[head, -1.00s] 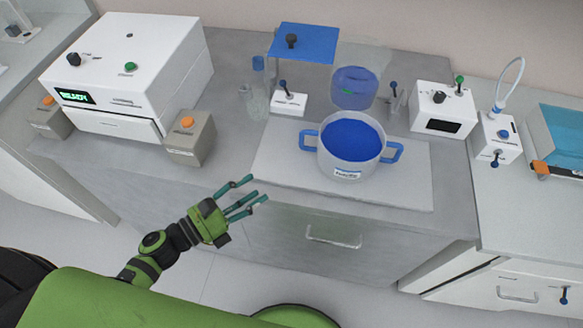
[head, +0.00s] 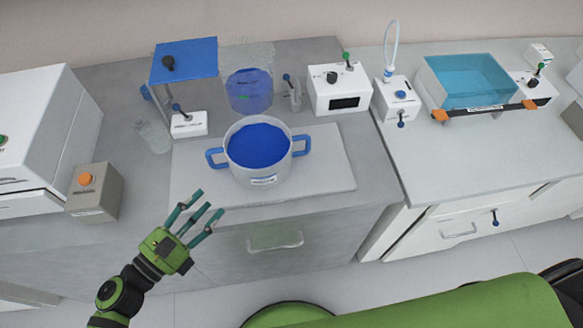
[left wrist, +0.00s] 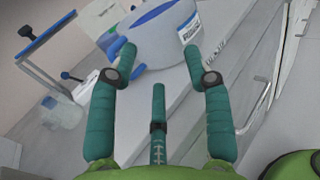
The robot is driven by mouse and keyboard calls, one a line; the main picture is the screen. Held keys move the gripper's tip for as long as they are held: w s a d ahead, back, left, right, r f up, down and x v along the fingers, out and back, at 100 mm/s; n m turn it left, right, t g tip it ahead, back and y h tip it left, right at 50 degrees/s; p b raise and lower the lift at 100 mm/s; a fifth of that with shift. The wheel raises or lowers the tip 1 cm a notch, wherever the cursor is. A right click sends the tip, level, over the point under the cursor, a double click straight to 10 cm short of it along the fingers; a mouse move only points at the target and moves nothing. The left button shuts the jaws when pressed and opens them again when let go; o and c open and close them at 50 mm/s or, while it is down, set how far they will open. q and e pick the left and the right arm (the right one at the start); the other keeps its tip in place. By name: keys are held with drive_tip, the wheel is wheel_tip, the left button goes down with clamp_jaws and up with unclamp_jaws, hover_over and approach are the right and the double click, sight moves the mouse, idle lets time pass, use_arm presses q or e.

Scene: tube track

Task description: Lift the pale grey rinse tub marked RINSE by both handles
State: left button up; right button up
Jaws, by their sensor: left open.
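A rectangular tub (head: 480,107) with pale walls and clear teal liquid stands on the right-hand counter in the head view. It has an orange handle at its front left (head: 440,115) and another at its front right (head: 529,104). Its front label is too small to read, so I cannot confirm RINSE. My left gripper (head: 205,205) is open and empty, far to the left of this tub, in front of the middle counter. Its spread fingers also show in the left wrist view (left wrist: 160,62). My right gripper is not in view.
A round pale pot (head: 282,176) with blue handles and blue liquid stands on a white board (head: 335,170), near my left gripper. White devices (head: 338,100) and a bottle-topped box (head: 396,100) stand left of the tub. The counter before the tub is clear.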

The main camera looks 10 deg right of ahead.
use_arm(q)
drive_tip(key=d+r+n, duration=0.1)
drive_tip(key=d+r, duration=0.1)
drive_tip(key=d, duration=1.6)
drive_tip(key=n+y, duration=0.6)
drive_tip(key=y, duration=0.4)
approach(306, 138)
drive_tip(key=x, duration=0.7)
drive_tip(key=f+x, duration=0.1)
drive_tip(key=x, duration=0.3)
drive_tip(key=shift+f, duration=0.2)
drive_tip(key=shift+t, duration=0.3)
